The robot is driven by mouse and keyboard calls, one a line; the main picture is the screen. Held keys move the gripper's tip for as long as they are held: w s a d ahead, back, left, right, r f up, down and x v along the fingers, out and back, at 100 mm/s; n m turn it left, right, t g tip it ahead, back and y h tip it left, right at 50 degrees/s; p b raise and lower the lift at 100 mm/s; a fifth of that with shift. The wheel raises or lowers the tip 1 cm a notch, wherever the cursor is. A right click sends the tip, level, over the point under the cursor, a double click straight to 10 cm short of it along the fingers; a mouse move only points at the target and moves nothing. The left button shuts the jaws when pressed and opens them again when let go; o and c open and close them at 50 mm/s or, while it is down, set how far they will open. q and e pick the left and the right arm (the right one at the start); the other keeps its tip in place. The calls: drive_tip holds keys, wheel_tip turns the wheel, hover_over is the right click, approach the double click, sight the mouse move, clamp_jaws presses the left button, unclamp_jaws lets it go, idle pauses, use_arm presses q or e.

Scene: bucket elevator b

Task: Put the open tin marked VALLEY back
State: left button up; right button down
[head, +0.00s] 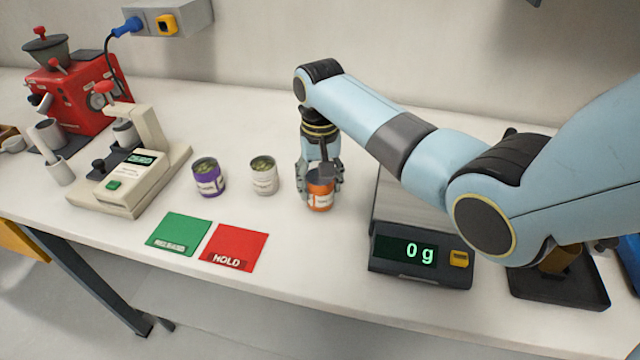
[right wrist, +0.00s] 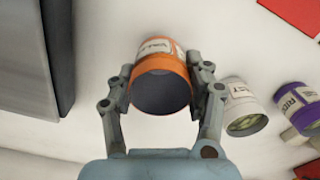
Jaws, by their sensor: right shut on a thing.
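The orange open tin (head: 320,199) has a pale label; in the right wrist view this tin (right wrist: 160,92) shows a dark inside and part of the word VALLEY. My right gripper (head: 320,178) comes down on it from above and is shut on it, with a finger on each side; the fingers also show in the right wrist view (right wrist: 162,84). The tin is upright, on the bench or very close above it; I cannot tell which. It is right of a white tin (head: 264,180) and a purple tin (head: 208,182), both open with greenish contents. My left gripper is out of view.
A scale (head: 420,255) reading 0 g stands right of the orange tin. A green card (head: 180,233) and a red HOLD card (head: 235,248) lie in front. A cream device (head: 130,185) and a red grinder (head: 75,95) stand left. The bench behind the tins is clear.

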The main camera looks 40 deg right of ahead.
drive_tip(key=shift+f, duration=0.5)
drive_tip(key=c, duration=0.5)
unclamp_jaws()
drive_tip(key=shift+c, duration=0.2)
wheel_tip(320, 180, up, 12)
